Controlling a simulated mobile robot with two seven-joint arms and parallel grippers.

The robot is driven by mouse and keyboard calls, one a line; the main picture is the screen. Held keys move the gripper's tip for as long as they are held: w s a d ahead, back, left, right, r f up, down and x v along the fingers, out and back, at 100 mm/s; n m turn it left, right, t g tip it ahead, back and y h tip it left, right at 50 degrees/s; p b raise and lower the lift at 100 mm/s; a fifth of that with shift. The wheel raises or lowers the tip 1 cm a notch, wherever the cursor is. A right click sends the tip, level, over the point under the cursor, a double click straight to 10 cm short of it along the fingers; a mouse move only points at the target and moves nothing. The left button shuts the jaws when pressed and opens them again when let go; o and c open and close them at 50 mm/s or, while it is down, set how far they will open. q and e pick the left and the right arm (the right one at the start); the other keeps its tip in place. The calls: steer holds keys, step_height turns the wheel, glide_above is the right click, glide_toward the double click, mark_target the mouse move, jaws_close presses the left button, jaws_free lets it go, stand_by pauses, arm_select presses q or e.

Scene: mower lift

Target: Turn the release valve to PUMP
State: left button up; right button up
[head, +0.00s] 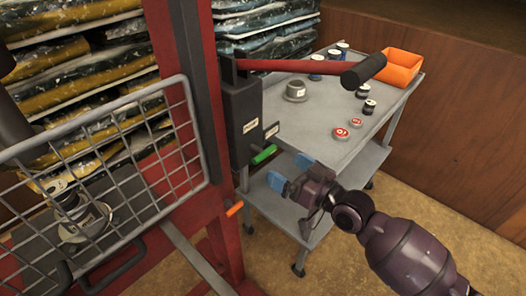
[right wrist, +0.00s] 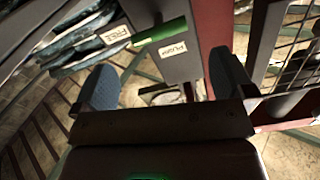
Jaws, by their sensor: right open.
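The release valve's green handle (head: 264,153) sticks out from the lower part of the dark pump box (head: 242,112) on the red post. In the right wrist view the green handle (right wrist: 160,33) lies slanted between two white labels. The left label (right wrist: 115,35) seems to read FREE; the other (right wrist: 173,49) is blurred and may read PUMP. My right gripper (head: 290,173) is open, its blue fingers a little right of and below the handle, apart from it. In the wrist view the handle is ahead, between and beyond the fingers.
A long red lever (head: 295,66) with a black grip reaches right from the pump box over a grey cart (head: 320,120) holding cans, discs and an orange bin (head: 399,68). A wire mesh guard (head: 120,150) stands left. An orange-tipped lever (head: 234,208) sits below the box.

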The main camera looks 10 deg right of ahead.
mark_target(267, 156)
steer(key=x, duration=0.7)
steer(key=shift+d+f, duration=0.1)
steer(key=shift+w+a, duration=0.35)
steer(key=shift+w, duration=0.2)
steer(key=c, duration=0.6)
steer(key=shift+o, duration=0.2)
